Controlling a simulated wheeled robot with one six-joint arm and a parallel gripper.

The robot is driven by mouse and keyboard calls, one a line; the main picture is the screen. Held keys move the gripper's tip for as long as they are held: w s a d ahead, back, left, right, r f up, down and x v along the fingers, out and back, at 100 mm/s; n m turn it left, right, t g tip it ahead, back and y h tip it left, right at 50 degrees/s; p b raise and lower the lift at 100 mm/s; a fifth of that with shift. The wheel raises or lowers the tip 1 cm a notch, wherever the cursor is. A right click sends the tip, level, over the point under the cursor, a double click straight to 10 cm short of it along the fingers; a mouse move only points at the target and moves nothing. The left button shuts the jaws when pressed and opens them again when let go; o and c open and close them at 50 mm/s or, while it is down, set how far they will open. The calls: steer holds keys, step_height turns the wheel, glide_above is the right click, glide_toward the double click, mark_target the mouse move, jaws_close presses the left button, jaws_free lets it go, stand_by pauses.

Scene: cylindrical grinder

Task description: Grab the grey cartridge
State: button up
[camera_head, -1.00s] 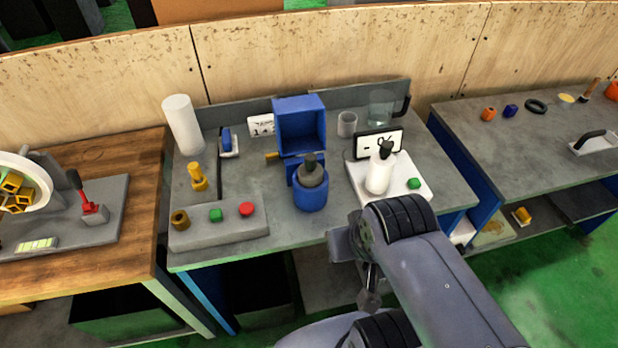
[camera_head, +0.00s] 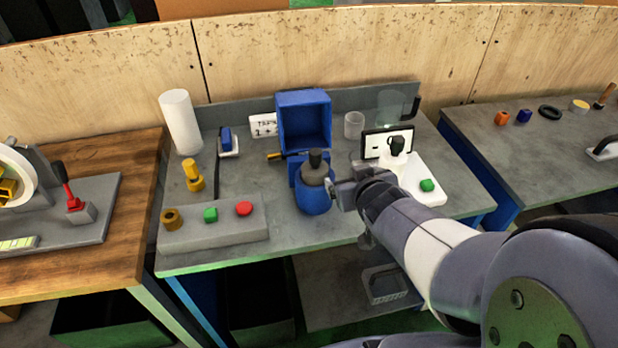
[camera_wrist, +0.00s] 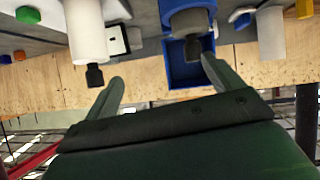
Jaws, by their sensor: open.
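A grey piece with a dark knob (camera_head: 315,172) sits upright in the top of a round blue holder (camera_head: 314,202) on the middle bench; I take it to be the grey cartridge. In the wrist view the grey piece (camera_wrist: 189,22) is upside down, ahead of my fingers and nearer the right one. My gripper (camera_head: 338,190) is just right of the blue holder in the head view. Its two fingers (camera_wrist: 160,72) are apart with nothing between them. Whether they touch the holder cannot be told.
A white bottle with a dark cap (camera_head: 397,146) stands close right, partly hidden by my arm; it shows at left in the wrist view (camera_wrist: 86,32). A blue open box (camera_head: 304,120) is behind. A grey button panel (camera_head: 213,232) lies left, with free bench between.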

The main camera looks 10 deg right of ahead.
mark_target(318, 170)
steer(key=w+a+f+y+b, duration=0.1)
steer(key=w+f, duration=0.1)
steer(key=w+a+f+n+y+b, duration=0.1)
steer(key=w+f, duration=0.1)
steer(key=w, duration=0.1)
steer(key=w+a+f+n+t+y+b, duration=0.1)
steer(key=w+a+f, duration=0.1)
steer(key=shift+w+a+f+y+b, duration=0.1)
steer(key=shift+w+f+y+b, duration=0.2)
steer(key=shift+y, duration=0.1)
steer(key=shift+w+d+r+x, duration=0.1)
steer(key=shift+r+x, duration=0.05)
steer(key=shift+x, duration=1.3)
steer(key=shift+w+d+r+x, duration=0.1)
steer(key=shift+r+x, duration=0.1)
steer(key=shift+x, duration=1.25)
steer(key=c, duration=1.4)
steer(key=shift+r, duration=0.1)
